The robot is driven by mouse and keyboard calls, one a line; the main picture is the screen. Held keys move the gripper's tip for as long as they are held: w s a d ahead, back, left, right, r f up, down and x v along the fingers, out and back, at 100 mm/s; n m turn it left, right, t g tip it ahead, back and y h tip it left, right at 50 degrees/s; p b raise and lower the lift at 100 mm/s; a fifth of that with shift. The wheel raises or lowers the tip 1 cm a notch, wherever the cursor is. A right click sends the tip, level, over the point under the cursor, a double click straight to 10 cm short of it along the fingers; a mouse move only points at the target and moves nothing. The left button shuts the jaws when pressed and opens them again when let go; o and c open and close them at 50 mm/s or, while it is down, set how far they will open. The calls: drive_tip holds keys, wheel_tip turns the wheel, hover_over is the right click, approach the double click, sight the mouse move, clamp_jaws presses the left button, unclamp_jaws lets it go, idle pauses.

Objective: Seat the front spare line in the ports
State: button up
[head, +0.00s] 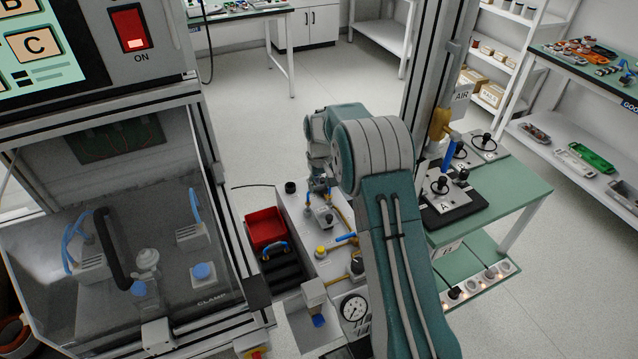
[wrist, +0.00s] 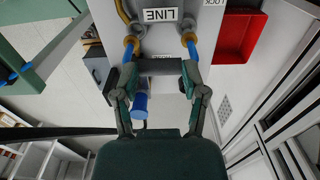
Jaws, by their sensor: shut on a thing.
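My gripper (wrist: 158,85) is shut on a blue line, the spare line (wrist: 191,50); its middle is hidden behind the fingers. In the wrist view its two blue ends point at two brass ports, the left port (wrist: 130,45) and the right port (wrist: 187,38), beside an upside-down LINE label (wrist: 162,15). The ends appear to meet the ports, but I cannot tell how deep they sit. In the head view my gripper (head: 318,185) is over the far part of the grey bench panel (head: 298,212), partly hidden by my arm.
A red bin (head: 265,227) stands left of the panel, with another blue line (head: 275,249) in the black rack beside it. A gauge (head: 354,307) and knobs are at the panel's near end. A clear-walled test cabinet (head: 110,300) is left; a green table (head: 510,195) is right.

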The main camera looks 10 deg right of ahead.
drive_tip(key=shift+a+f, duration=0.1)
drive_tip(key=shift+f, duration=1.35)
idle(0.5)
drive_tip(key=o, duration=1.2)
drive_tip(key=shift+r, duration=0.1)
wheel_tip(320, 180, up, 11)
drive_tip(key=shift+r, duration=0.35)
